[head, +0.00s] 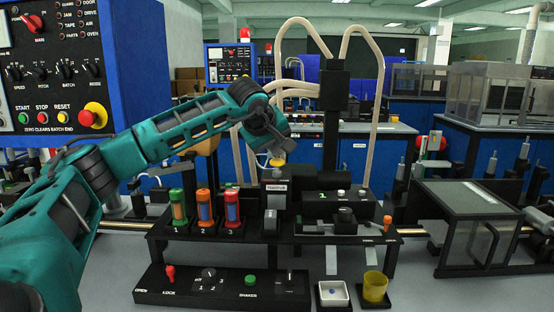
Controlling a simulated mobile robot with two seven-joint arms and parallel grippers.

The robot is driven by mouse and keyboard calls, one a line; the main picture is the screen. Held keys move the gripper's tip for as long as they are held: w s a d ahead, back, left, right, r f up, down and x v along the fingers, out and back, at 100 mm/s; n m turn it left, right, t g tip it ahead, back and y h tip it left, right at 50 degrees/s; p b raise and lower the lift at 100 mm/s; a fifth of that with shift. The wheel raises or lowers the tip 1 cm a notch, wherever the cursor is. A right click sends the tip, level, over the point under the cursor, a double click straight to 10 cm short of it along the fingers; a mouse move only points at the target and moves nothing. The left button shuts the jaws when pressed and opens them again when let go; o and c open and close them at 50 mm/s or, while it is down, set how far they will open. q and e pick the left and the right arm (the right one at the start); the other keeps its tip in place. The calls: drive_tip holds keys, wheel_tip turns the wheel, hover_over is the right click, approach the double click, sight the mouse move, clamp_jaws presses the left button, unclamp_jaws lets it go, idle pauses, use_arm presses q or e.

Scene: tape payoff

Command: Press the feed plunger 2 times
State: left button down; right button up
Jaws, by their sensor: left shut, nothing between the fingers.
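My left arm comes in from the left. Its gripper (280,145) is shut and empty, pointing down above the black tape station (208,236) in the middle of the bench. A small yellow round part (277,161) shows just below the gripper; I cannot tell whether they touch. A small orange knob (387,220) stands at the station's right end, apart from the gripper, near small labels too blurred to read surely. I cannot tell for certain which part is the feed plunger. My right gripper is not in view.
Green, orange and red-blue cartridges (204,207) stand at the station's left. In front lie a control strip (220,288) with a red lever and green button, a white tray (333,293) and a yellow cup (374,287). A blue control panel (120,60) stands at left.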

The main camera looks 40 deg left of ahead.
sight(275, 160)
use_arm(q)
drive_tip(key=shift+f+b, duration=0.45)
drive_tip(key=shift+f, duration=0.6)
idle(0.4)
drive_tip(key=shift+r, duration=0.1)
drive_tip(key=shift+r+p, duration=1.7)
drive_tip(key=shift+r, duration=0.1)
wheel_tip(275, 160, up, 3)
drive_tip(key=p, duration=0.3)
drive_tip(key=shift+r+p, duration=0.3)
drive_tip(key=shift+r, duration=0.6)
